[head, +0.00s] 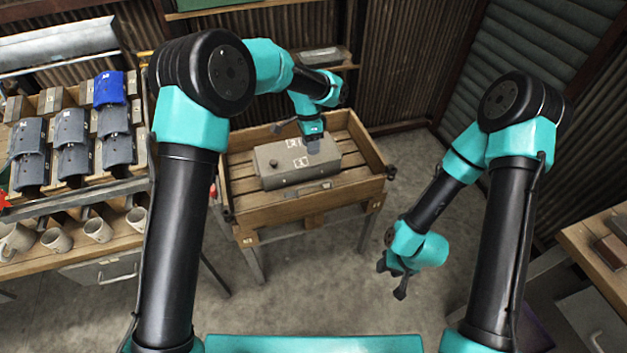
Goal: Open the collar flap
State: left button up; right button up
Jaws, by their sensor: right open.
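A grey box-shaped thing (285,172) with white label marks and a small dark knob lies in the wooden tray table (345,193). I cannot make out a separate collar flap on it. My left gripper (313,146) points down at the right part of the grey thing's top. A small grey piece shows just below it, and I cannot tell whether the fingers hold or only touch it. My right gripper (391,284) is open and empty. It hangs over the floor, to the front right of the tray table and apart from it.
A rack at the left holds several grey folded pieces (72,128) and a blue one (109,88). Several mugs (98,230) stand on the shelf below. A wooden bench (590,240) is at the right edge. The floor before the tray table is clear.

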pick_arm(q)
jog(key=s+f, duration=0.1)
jog(key=f, duration=0.8)
jog(key=s+f, duration=0.1)
jog(key=f, duration=0.4)
jog(key=shift+s+d, duration=0.35)
jog(key=shift+d, duration=0.05)
grip_shut()
